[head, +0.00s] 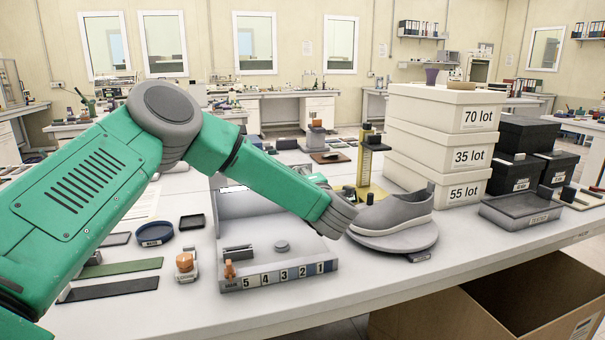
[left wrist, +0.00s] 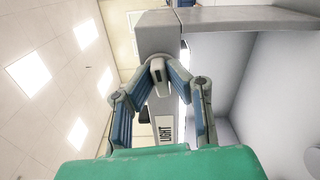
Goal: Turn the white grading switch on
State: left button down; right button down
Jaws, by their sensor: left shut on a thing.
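In the left wrist view a small pale switch (left wrist: 157,72) sits on a grey post (left wrist: 158,32) above a label reading LIGHT (left wrist: 164,130). The fingertips of my left gripper (left wrist: 157,70) are shut on this switch from both sides. In the head view my left arm reaches over the grey grading box (head: 276,262), which has a front strip numbered 5 to 1. The arm hides the switch and most of the gripper there. A small orange knob (head: 230,269) stands by the MAIN label at the strip's left end. My right gripper is not in view.
A grey shoe (head: 395,210) rests on a round grey stand (head: 398,240) right of the box. White lot boxes (head: 440,150) are stacked behind it. An orange-topped item (head: 185,264) and dark strips (head: 108,289) lie to the left. An open cardboard box (head: 500,310) stands below the table's front edge.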

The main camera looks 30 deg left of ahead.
pick_arm(q)
jog(key=shift+s+f+m, duration=0.1)
jog(key=shift+f+m, duration=0.25)
jog(key=shift+m, duration=0.45)
jog(key=shift+f+p, duration=0.1)
jog(key=shift+p, duration=0.2)
jog(key=c, duration=1.6)
grip_release()
jog(key=shift+o, duration=0.2)
jog(key=shift+a, duration=0.1)
jog(key=v, duration=1.2)
